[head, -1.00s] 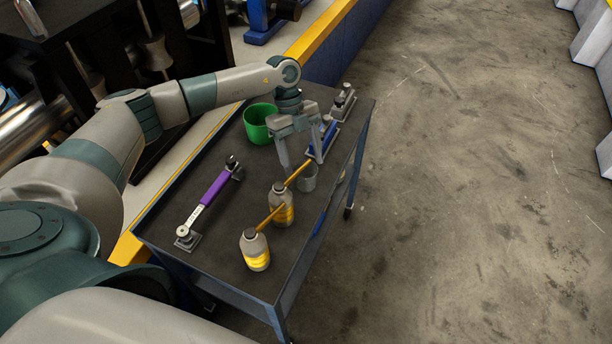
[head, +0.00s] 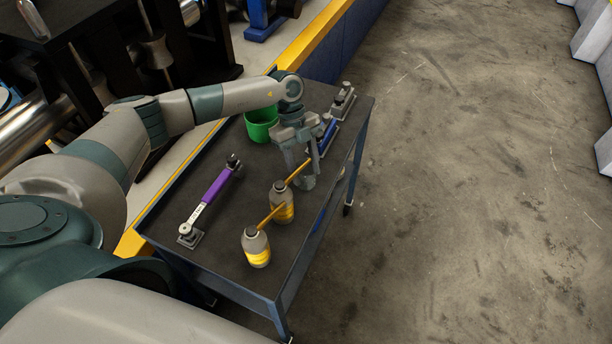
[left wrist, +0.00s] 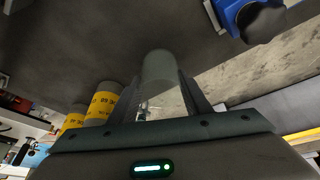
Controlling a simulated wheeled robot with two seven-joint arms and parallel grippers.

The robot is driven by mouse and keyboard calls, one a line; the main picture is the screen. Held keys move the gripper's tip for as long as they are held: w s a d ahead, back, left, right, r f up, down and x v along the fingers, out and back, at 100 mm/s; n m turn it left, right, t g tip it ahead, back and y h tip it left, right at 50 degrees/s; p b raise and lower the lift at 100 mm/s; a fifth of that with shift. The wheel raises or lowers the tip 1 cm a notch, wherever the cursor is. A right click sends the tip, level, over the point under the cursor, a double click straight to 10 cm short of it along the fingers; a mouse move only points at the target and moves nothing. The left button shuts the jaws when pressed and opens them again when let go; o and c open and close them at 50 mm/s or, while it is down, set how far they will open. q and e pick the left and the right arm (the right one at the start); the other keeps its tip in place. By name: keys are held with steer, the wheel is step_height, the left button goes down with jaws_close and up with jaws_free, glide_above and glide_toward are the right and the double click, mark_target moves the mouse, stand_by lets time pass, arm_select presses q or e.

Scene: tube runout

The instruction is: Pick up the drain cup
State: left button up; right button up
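The drain cup (head: 306,182) is a small grey cup standing upright on the dark cart top, near its right edge. My left gripper (head: 303,172) is low over it, pointing down, with one finger on each side of the cup and partly hiding it. In the left wrist view the cup (left wrist: 159,66) fills the space between the fingertips, and the fingers look to be against its sides. No lift off the cart top shows. My right gripper is not in view.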

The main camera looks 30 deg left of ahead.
arm_select(q)
steer(key=shift+r, duration=0.1)
steer(key=shift+r+b, duration=0.3)
steer(key=shift+r, duration=0.25)
step_height(320, 180, up, 9)
steer(key=b, duration=0.2)
steer(key=shift+b, duration=0.3)
